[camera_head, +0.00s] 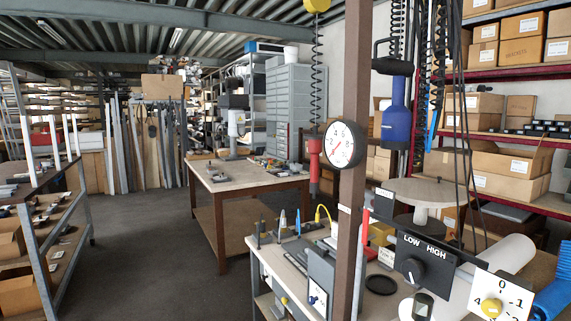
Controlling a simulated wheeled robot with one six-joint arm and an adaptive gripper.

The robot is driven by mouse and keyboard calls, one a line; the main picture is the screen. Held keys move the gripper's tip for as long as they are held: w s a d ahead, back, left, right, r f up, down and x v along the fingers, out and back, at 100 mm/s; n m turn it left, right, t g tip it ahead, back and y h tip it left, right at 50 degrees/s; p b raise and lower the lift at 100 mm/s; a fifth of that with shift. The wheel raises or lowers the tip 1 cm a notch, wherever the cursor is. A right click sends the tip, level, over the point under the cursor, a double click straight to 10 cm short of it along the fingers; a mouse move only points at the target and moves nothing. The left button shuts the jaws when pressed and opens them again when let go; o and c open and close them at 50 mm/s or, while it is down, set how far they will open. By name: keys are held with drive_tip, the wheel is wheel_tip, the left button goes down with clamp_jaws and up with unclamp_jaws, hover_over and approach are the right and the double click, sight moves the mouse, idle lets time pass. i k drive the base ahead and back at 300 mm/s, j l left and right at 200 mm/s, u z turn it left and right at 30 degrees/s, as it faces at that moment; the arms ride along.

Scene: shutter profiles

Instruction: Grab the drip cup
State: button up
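I cannot tell for sure which thing is the drip cup. A small dark and light cup-like piece (423,304) sits low on the near right bench, below the LOW/HIGH knob box (426,264). A dark round dish-like thing (380,285) lies on the bench to its left. A white pot-like thing (291,53) also stands far back on top of the grey drawer cabinet. My gripper is not in view, and nothing shows as held.
A brown post (352,150) with a round gauge (345,144) rises in front of the near bench. Tools and cables hang above it. A wooden table (245,178) stands behind. Shelving (35,225) is at left. The grey floor (140,260) between is clear.

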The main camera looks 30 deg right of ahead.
sight(325, 218)
drive_tip(key=i+u, duration=0.15)
drive_tip(key=i, duration=0.25)
drive_tip(key=i+j+u, duration=0.1)
drive_tip(key=i, duration=1.65)
drive_tip(key=i+j+z, duration=0.1)
drive_tip(key=i+z, duration=0.35)
drive_tip(key=i+j+z, duration=0.3)
drive_tip(key=i+z, duration=0.15)
drive_tip(key=i+j+z, duration=0.45)
drive_tip(key=k+l, duration=0.05)
drive_tip(key=k, duration=0.05)
